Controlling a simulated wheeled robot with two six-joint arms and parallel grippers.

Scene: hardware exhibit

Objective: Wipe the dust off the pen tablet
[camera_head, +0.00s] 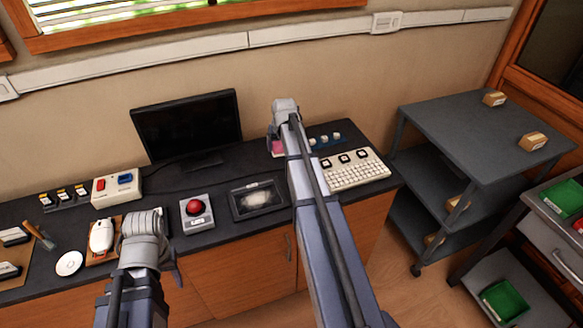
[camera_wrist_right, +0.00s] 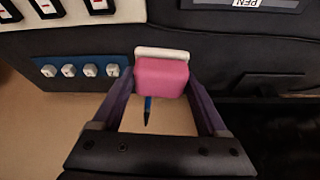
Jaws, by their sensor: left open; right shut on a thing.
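The pen tablet (camera_head: 240,209) lies flat on the dark counter, with a pale dust patch (camera_head: 262,198) on its middle. A corner of its label shows upside down at the top of the right wrist view (camera_wrist_right: 255,4). My right gripper (camera_wrist_right: 160,85) is shut on a pink block (camera_wrist_right: 162,78) with a white edge, held behind the tablet near the wall. The pink also shows in the head view (camera_head: 277,147), beside my right arm. My left gripper (camera_head: 146,245) is open in front of the counter, left of the tablet; its fingers are mostly hidden.
A red button box (camera_head: 198,222) stands left of the tablet. A keyboard (camera_head: 350,179) lies to its right, beyond my right arm. A monitor (camera_head: 187,125) stands behind. A blue knob rack (camera_head: 322,143) is near the wall. A grey cart (camera_head: 470,125) stands right.

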